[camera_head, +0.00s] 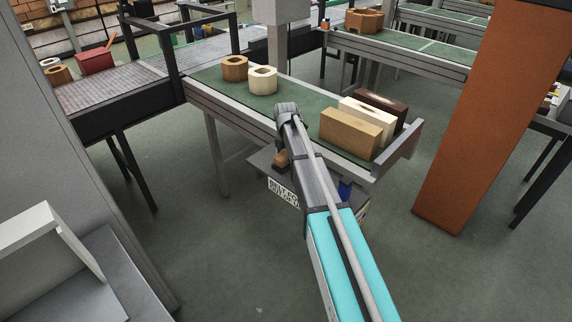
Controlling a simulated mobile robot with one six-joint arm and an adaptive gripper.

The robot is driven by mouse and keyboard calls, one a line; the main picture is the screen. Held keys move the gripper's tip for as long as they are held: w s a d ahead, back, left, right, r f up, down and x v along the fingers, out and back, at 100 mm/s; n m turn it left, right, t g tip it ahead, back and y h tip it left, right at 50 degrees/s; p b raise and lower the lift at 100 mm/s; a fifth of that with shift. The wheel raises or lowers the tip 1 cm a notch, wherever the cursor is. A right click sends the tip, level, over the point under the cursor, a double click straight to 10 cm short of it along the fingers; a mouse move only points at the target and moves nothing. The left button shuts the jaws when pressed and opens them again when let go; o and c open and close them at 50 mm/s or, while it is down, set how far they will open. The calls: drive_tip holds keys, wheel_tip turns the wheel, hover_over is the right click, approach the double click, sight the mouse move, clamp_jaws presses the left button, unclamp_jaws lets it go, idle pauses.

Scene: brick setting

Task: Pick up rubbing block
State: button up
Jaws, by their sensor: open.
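No thing is clearly marked as the rubbing block. Block-shaped candidates on the green-topped conveyor are a tan block (350,131), a cream block (366,113) and a dark red-brown block (382,101), side by side at its right end. A small brown piece (281,159) shows lower down beside my arm, above a box with printed lettering. My gripper (287,112) is at the dark far end of my arm, over the conveyor's near edge in this view, left of the three blocks. It is open. Its fingertips are not distinct, and I see nothing held.
An orange-brown hollow brick (234,68) and a cream hollow brick (262,80) stand farther left on the conveyor (212,79). An end rail (400,149) closes its right end. A large orange-brown pillar (490,120) stands right. Conveyor surface between the two groups looks clear.

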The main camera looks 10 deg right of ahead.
drive_tip(key=shift+f+b, duration=0.55)
drive_tip(key=shift+f, duration=0.3)
drive_tip(key=c, duration=1.1)
